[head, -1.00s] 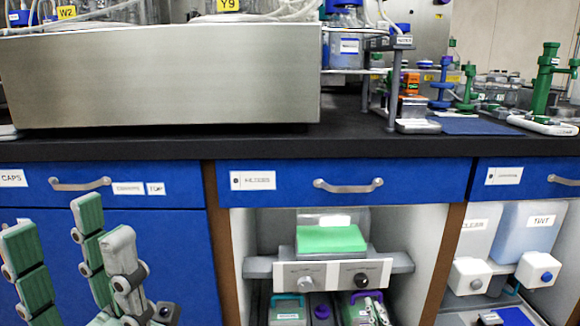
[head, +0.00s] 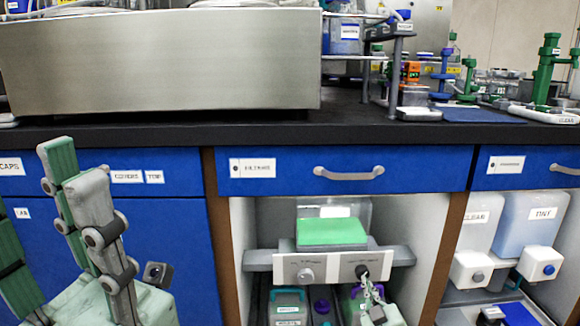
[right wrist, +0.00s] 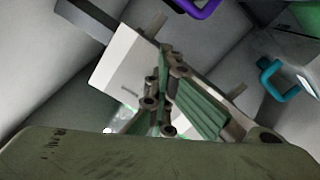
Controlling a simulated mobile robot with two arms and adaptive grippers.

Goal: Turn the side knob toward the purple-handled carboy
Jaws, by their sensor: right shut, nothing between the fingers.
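A white panel (head: 335,267) on the shelf unit below the counter carries a silver knob (head: 305,274) at left and a black knob (head: 361,271) at right. My right gripper (head: 369,284) is shut and empty, its tips at or just below the black knob; contact cannot be told. In the right wrist view my right gripper's fingers (right wrist: 165,65) meet in front of the white panel (right wrist: 122,75). The purple handle (right wrist: 203,8) of a carboy shows at the top there, and a teal handle (right wrist: 282,80) at right. My left gripper (head: 45,215) is open and empty at far left.
A green block (head: 332,232) sits in a clear box above the panel. Cabinet walls flank the bay. The blue drawer (head: 300,172) and dark counter edge (head: 300,135) are above. White-tapped containers (head: 540,235) stand in the bay to the right.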

